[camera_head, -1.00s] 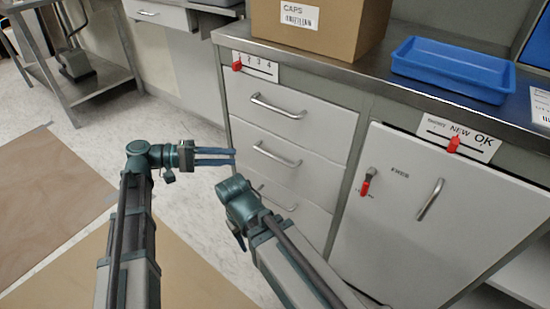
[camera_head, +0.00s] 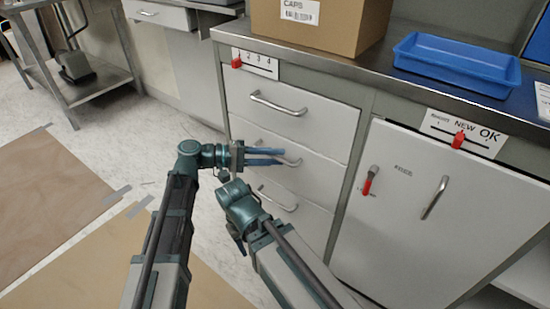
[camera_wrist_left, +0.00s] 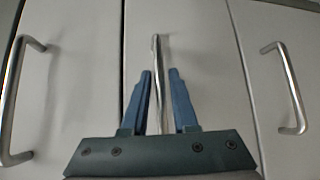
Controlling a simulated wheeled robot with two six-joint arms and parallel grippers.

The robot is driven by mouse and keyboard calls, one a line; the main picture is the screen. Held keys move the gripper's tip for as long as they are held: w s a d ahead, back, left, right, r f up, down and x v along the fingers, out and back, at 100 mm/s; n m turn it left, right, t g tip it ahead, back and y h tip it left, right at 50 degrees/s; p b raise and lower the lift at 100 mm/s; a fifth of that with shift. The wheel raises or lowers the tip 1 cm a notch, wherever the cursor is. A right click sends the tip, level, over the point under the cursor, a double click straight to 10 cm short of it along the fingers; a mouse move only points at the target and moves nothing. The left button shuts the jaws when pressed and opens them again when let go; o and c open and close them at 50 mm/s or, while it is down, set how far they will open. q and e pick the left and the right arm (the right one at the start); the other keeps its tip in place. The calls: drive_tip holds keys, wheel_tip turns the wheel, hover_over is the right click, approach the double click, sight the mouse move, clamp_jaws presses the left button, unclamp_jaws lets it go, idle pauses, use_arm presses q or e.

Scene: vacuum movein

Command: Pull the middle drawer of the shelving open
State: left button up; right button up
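The middle drawer (camera_head: 325,172) of the grey shelving is closed, flush with the drawers above and below. Its metal bar handle (camera_head: 291,162) is partly covered by my left gripper (camera_head: 283,156) in the head view. In the left wrist view, this handle (camera_wrist_left: 156,50) runs lengthwise between the two blue fingers of my left gripper (camera_wrist_left: 160,73). The fingers are open, with a gap on each side of the bar. My right arm's end (camera_head: 238,195) hangs in front of the lower drawer; its fingers cannot be made out.
The top drawer (camera_head: 315,118) and lower drawer handle (camera_head: 278,200) sit close above and below. A door (camera_head: 430,230) is at right. A box (camera_head: 320,25) and blue tray (camera_head: 455,65) stand on the counter.

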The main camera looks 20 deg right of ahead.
use_arm(q)
drive_tip(key=shift+d, duration=0.25)
clamp_jaws()
idle(1.4)
